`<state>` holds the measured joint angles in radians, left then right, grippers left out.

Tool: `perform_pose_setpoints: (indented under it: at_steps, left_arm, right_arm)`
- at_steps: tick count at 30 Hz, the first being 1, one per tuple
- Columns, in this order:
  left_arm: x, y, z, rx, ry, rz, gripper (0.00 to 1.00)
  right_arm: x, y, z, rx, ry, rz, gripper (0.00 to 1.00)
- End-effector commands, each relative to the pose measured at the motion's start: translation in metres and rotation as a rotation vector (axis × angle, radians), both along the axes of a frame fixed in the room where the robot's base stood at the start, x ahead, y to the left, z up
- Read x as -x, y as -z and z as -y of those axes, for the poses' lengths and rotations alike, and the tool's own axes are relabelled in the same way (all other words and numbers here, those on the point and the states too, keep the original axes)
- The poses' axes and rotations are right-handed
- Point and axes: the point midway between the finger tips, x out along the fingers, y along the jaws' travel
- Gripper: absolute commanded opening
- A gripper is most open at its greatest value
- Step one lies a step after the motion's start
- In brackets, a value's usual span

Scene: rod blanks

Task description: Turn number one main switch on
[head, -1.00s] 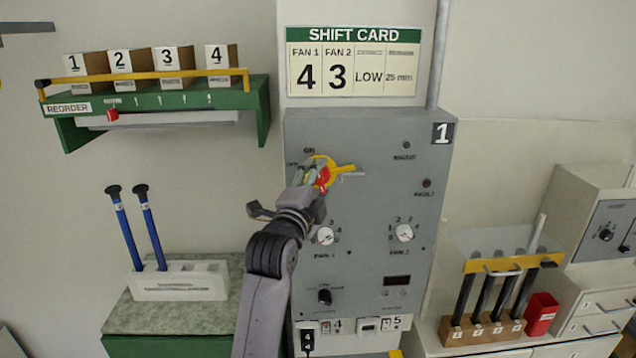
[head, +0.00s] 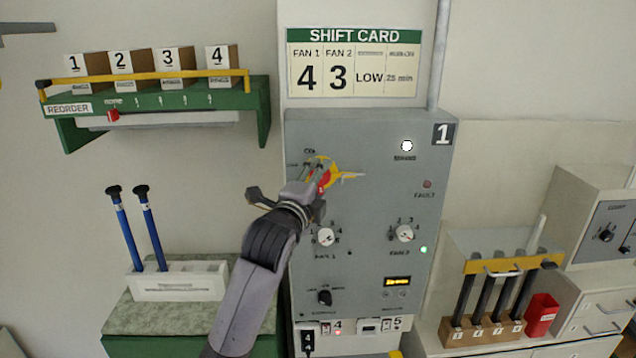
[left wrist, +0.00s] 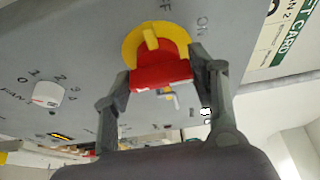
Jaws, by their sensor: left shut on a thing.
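The main switch is a red handle (head: 324,179) on a yellow round plate (head: 331,170) at the upper left of the grey panel (head: 370,215) marked 1. My left gripper (head: 322,176) is at the switch and partly covers it and its ON and OFF labels. In the left wrist view the red handle (left wrist: 160,74) sits between the two fingers (left wrist: 160,85), which are shut on it. The yellow plate (left wrist: 135,45) shows behind, with ON and OFF lettering beyond it. A white lamp (head: 407,146) is lit on the panel. My right gripper is not in view.
Fan 1 (head: 325,237) and Fan 2 (head: 404,233) knobs sit below the switch. A green lamp (head: 423,250) and a display (head: 397,282) are lit. The shift card (head: 353,62) hangs above. A green reorder shelf (head: 258,100) is at left, a rod rack (head: 500,265) at right.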

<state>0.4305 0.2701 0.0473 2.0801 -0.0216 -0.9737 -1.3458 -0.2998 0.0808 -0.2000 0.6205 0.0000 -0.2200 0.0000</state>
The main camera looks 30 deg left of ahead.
Motion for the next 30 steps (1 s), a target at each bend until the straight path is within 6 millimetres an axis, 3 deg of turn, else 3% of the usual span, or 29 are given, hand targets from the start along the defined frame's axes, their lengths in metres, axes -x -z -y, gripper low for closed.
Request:
perform_pose_setpoints:
  at_steps: [3,4,6,13,23,30]
  left_arm:
    - [0.000,0.005,0.001,-0.003,0.001,-0.011,0.03]
    - [0.000,0.005,0.001,-0.004,0.001,-0.012,0.54]
    - [0.000,0.005,0.001,-0.004,0.001,-0.011,0.58]
    - [0.000,0.003,0.000,-0.003,0.000,-0.006,0.73]
    - [0.001,0.001,0.000,-0.003,0.000,-0.003,0.73]
    - [0.031,0.001,0.005,-0.006,0.000,-0.002,0.73]
  right_arm:
    - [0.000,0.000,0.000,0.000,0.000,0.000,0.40]
    - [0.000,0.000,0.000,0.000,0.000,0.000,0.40]
    - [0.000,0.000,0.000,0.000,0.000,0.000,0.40]
    - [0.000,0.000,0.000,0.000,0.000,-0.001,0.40]
    - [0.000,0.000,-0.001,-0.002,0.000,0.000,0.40]
    - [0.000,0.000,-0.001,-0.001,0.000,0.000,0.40]
